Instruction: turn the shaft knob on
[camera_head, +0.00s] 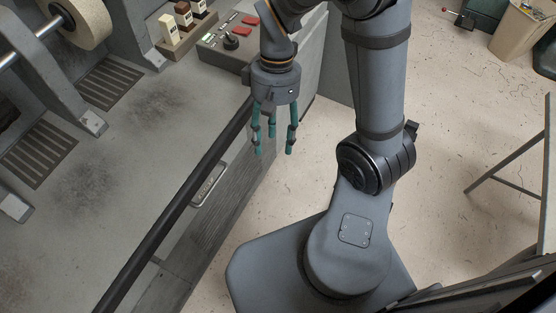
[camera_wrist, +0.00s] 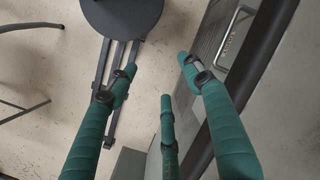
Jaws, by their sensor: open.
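A dark round knob (camera_head: 231,41) sits on the grey control panel (camera_head: 208,40) at the top middle of the head view, among red and pale switches. I cannot tell from its look whether it is the shaft knob or how it is set. My gripper (camera_head: 273,150) hangs fingers down, in front of and to the right of the panel, beside the machine's edge. Its teal fingers are spread and empty, apart from the knob. In the wrist view the open fingers (camera_wrist: 160,90) point over the floor and the machine's side; the knob is not in that view.
A black rail (camera_head: 185,195) runs along the machine's front edge, near my fingers. Block-like levers (camera_head: 184,16) stand left of the panel. A large roller (camera_head: 82,20) is at the upper left. Open floor (camera_head: 440,110) lies to the right, with a bin (camera_head: 522,32) at the back.

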